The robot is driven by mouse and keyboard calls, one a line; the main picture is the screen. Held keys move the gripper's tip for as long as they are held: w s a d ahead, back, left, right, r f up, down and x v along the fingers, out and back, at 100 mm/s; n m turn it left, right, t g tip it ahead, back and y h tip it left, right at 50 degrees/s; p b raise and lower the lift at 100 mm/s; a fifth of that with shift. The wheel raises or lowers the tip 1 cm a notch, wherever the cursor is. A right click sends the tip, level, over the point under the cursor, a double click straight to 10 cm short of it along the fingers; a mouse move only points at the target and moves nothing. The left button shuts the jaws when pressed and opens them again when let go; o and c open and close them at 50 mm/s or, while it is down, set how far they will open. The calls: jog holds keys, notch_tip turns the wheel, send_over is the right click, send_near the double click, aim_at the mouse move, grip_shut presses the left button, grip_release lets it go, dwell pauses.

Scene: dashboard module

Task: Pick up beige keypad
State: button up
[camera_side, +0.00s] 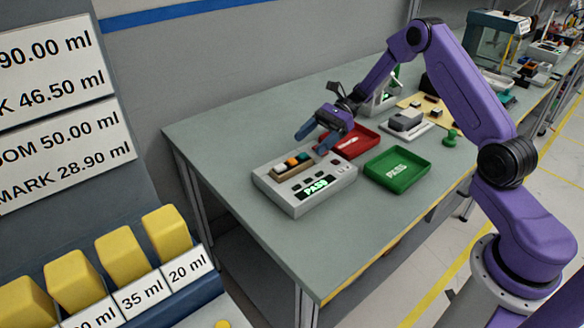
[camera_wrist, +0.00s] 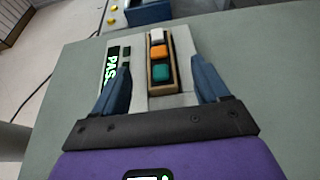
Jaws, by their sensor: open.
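The beige keypad (camera_side: 291,166) is a narrow tan block with white, orange and teal buttons in a row. It sits on top of the light grey dashboard module (camera_side: 330,190), behind the green PASS display. In the wrist view the keypad (camera_wrist: 160,60) shows between the two blue fingers, with the teal button nearest me. My gripper (camera_side: 311,142) is open and empty, pointing down just above the module. In the wrist view my gripper (camera_wrist: 161,64) has a finger on each side of the keypad, with a gap to both. Their exact height over it is hard to tell.
A red tray (camera_side: 362,141) lies behind the module and a green PASS tray (camera_side: 397,169) to its right. A grey device (camera_side: 408,121) and a green knob-like part (camera_side: 450,138) stand farther back. The grey tabletop (camera_side: 225,140) left of the module is clear.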

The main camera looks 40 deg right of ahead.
aim_at(292, 160)
jog(key=shift+x, duration=2.9)
jog(key=shift+s, duration=0.1)
jog(key=c, duration=1.2)
